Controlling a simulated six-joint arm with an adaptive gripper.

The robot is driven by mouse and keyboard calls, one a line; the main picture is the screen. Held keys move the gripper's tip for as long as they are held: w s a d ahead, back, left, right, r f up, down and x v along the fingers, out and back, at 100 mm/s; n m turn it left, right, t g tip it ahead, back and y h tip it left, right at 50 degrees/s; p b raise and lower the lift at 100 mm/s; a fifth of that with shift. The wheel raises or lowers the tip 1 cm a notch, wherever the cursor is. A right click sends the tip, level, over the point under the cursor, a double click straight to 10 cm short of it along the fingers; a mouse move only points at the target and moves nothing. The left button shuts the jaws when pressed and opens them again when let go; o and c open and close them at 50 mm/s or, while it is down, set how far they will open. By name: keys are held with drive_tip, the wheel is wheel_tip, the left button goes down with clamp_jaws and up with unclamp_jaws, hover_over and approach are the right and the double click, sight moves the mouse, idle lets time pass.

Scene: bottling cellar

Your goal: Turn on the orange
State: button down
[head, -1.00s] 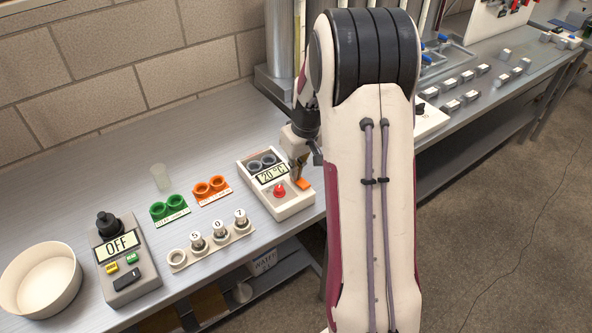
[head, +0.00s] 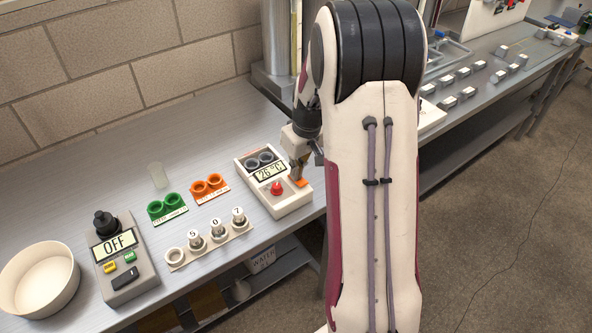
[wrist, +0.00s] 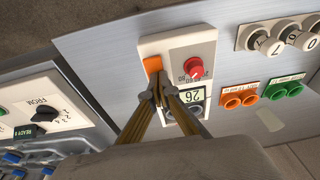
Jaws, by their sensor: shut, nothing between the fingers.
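A white box (head: 288,207) with two dark round wells stands on the bench in the head view. It has a display (head: 270,172) that reads about 26 °C, a red knob (head: 277,188) and an orange switch (head: 299,182). In the wrist view the orange switch (wrist: 152,64) lies beside the red knob (wrist: 194,67), with the display (wrist: 195,96) below the knob. My gripper (wrist: 165,88) is shut and empty, its fingertips over the box close to the orange switch. I cannot tell whether they touch it. My arm hides part of the bench in the head view.
An orange double-ring holder (head: 209,187) and a green one (head: 167,208) stand left of the box. A rack (head: 209,245) with numbered vials is in front. A grey device (head: 125,270) reading OFF and a cream bowl (head: 40,281) stand at far left.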

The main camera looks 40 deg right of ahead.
sight(303, 184)
drive_tip(key=shift+r, duration=0.1)
wheel_tip(303, 184, up, 12)
drive_tip(key=s, duration=0.2)
drive_tip(key=shift+d+f, duration=0.15)
drive_tip(key=shift+f, duration=0.05)
idle(0.5)
drive_tip(key=shift+s+m, duration=0.15)
drive_tip(key=shift+m, duration=0.25)
idle(0.3)
drive_tip(key=s+a+r+t, duration=0.1)
drive_tip(key=s+a+r, duration=0.3)
drive_tip(key=s+a, duration=0.7)
drive_tip(key=s+a+r+t, duration=0.2)
drive_tip(key=s+a+r, duration=0.2)
drive_tip(key=s+a, duration=0.7)
drive_tip(key=shift+s+r+n, duration=0.15)
drive_tip(key=shift+s+n, duration=0.1)
drive_tip(key=shift+n, duration=0.05)
